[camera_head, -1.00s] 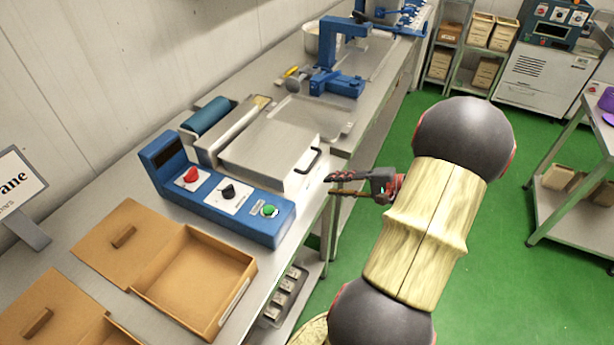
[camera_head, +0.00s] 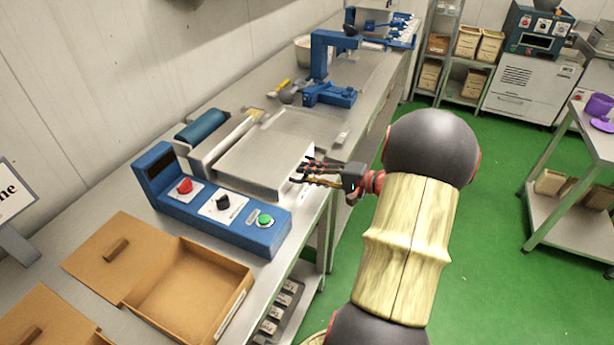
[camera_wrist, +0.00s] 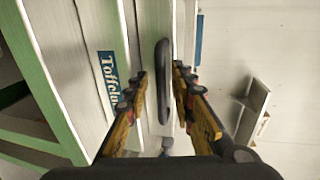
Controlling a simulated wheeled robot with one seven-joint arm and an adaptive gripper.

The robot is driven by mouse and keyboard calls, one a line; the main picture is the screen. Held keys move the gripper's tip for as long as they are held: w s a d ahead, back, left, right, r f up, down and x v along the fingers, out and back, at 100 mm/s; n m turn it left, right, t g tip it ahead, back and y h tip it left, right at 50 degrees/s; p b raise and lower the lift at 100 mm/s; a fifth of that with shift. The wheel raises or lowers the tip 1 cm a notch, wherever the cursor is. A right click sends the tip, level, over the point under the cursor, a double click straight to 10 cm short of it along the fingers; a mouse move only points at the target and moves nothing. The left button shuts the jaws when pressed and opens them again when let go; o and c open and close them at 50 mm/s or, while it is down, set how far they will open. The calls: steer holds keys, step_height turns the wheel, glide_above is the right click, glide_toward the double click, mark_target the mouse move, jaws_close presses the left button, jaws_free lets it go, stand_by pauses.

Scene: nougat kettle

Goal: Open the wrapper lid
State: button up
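The wrapper machine has a blue control panel (camera_head: 222,205) with red, black and green knobs. Its flat grey lid (camera_head: 262,155) lies level and looks closed. My gripper (camera_head: 302,173) is at the lid's front right edge. In the wrist view the black lid handle (camera_wrist: 162,82) stands between the two fingers of my gripper (camera_wrist: 160,72). The fingers are apart, with gaps on both sides of the handle, so they do not grip it. In the head view the gripper hides the handle.
An open cardboard box (camera_head: 190,290) stands in front of the panel on the grey counter. A blue press (camera_head: 330,75) stands farther back.

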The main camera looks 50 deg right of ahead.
steer(key=shift+w+a, duration=0.1)
steer(key=shift+w, duration=0.3)
steer(key=shift+c, duration=0.3)
steer(key=shift+f, duration=0.1)
jaws_close()
stand_by(0.3)
